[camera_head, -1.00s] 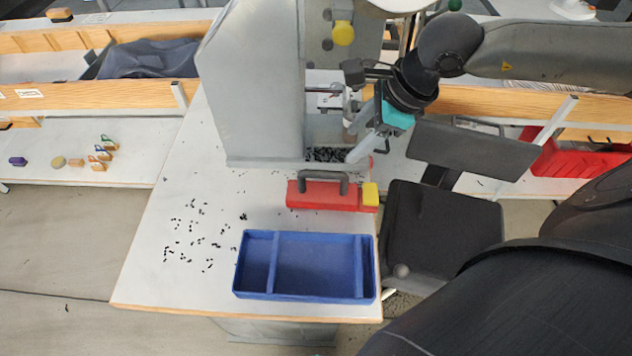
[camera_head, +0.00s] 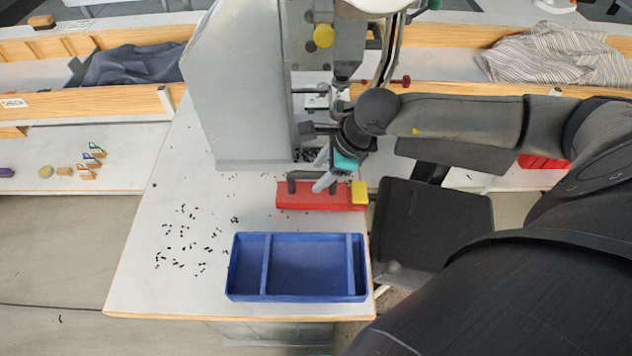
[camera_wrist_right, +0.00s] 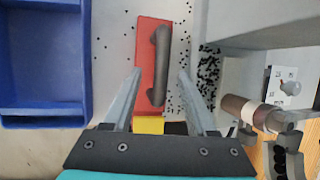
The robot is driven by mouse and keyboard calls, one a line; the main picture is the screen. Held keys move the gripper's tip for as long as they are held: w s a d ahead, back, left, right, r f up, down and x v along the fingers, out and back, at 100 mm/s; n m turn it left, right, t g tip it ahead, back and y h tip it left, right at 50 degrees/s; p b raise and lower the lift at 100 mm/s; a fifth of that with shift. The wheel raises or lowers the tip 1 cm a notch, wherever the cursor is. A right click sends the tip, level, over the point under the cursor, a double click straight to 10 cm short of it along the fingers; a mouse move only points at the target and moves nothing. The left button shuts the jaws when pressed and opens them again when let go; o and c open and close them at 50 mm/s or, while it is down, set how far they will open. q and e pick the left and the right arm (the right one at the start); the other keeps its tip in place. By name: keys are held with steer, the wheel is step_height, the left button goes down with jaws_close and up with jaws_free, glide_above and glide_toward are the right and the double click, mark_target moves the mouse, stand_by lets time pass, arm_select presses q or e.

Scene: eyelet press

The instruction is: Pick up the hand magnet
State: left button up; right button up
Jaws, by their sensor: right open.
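The hand magnet (camera_head: 310,199) is a red bar with a dark arched handle and a yellow end block. It lies on the white table, behind the blue tray. My right gripper (camera_head: 322,178) is above it, with the fingers over the handle and partly covering it. In the right wrist view the magnet (camera_wrist_right: 148,78) lies ahead between the two fingers of the open right gripper (camera_wrist_right: 160,75). The dark handle (camera_wrist_right: 160,60) shows between the fingertips, and nothing is held. My left gripper is not in view.
A blue divided tray (camera_head: 297,298) stands at the table's front. Small black eyelets (camera_head: 190,238) are scattered on the left of the table, with more beside the press. The grey press column (camera_head: 240,90) rises behind the magnet. A black chair (camera_head: 430,220) stands at the right.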

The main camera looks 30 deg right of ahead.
steer(key=shift+x, duration=0.85)
jaws_close()
steer(key=shift+w+r, duration=0.1)
